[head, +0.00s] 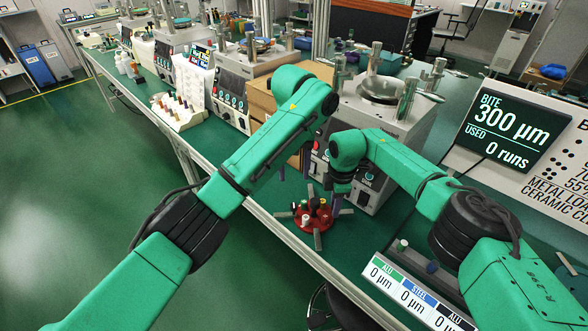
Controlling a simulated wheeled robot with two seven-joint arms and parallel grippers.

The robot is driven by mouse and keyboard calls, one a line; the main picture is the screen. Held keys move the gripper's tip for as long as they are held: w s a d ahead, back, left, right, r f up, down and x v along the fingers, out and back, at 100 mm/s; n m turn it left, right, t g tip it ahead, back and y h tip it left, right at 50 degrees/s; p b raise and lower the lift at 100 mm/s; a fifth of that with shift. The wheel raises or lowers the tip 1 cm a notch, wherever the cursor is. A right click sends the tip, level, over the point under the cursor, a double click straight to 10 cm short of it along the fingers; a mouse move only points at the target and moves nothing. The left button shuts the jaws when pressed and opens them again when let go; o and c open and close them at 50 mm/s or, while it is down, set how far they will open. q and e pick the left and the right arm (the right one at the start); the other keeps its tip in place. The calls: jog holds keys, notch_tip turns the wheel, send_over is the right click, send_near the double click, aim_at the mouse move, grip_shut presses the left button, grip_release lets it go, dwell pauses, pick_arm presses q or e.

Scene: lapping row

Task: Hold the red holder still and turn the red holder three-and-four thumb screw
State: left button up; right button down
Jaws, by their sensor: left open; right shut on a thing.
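The red holder (311,222) is a round red piece on the green bench top near its front edge. Grey bars stick out around it, and several small knobs and pegs in white, dark and red stand on it. I cannot tell which knob is the three-and-four thumb screw. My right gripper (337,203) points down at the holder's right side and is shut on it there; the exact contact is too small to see. My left gripper (294,170) hangs open and empty above and to the left of the holder, partly hidden by its arm.
A grey lapping machine (378,112) stands behind the holder, with a cardboard box (262,100) to its left. A sign panel (420,298) reading ALU, STEEL, ALU lies to the front right. A dark display (512,125) stands at right. A white rack (180,113) is further left.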

dwell(0.4)
jog(key=c, duration=0.6)
grip_release()
